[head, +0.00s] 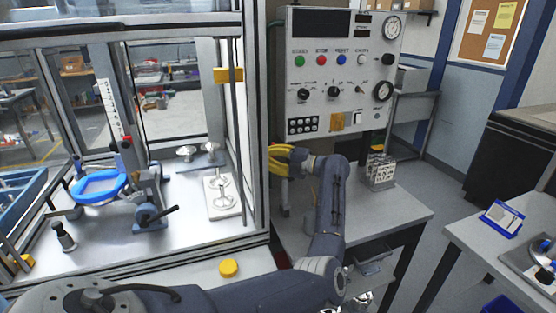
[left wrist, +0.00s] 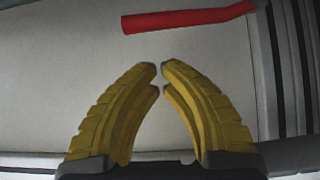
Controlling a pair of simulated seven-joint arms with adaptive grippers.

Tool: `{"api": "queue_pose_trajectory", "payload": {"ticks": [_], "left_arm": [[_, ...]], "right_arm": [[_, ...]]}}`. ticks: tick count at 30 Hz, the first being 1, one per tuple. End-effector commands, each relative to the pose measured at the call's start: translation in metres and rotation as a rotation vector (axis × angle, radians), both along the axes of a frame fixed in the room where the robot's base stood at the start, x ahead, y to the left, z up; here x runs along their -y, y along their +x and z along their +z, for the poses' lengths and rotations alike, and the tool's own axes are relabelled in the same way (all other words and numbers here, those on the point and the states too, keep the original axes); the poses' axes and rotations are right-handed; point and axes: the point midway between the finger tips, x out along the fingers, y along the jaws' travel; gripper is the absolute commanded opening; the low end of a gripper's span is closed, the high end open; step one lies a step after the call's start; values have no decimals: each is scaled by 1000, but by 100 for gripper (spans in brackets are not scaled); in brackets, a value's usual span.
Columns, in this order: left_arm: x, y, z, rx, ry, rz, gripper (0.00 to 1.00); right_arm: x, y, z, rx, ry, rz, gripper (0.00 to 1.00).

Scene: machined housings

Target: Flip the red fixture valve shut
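The red valve lever (left wrist: 185,20) shows in the left wrist view as a long flat bar near the top. It lies nearly level across a pale surface, with its right end bent upward. My left gripper (left wrist: 159,72) has yellow curved fingers, their tips almost together with a thin gap and nothing between them. The lever is beyond the fingertips and apart from them. In the head view my left gripper (head: 272,158) points left, close to the right side of the glazed enclosure. I cannot make out the lever in the head view. My right gripper is not in view.
The glazed enclosure (head: 257,120) fills the left, with a blue ring fixture (head: 100,186) and clamps inside. A control panel (head: 318,75) stands behind my left arm. A yellow button (head: 228,267) sits on the front ledge. A metal block (head: 380,171) stands on the bench to the right.

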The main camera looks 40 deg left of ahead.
Motion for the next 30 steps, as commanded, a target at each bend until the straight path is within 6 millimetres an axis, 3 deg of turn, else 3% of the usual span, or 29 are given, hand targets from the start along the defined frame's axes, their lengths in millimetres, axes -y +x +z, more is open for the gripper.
{"api": "queue_pose_trajectory", "payload": {"ticks": [4, 15, 30], "left_arm": [[-27, -9, 1, 0, 3, 3, 0], [-11, 24, 1, 0, 0, -1, 0], [-8, 30, 0, 0, 0, 1, 0]], "right_arm": [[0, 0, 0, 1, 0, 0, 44], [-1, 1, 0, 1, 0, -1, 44], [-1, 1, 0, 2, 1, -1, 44]]}}
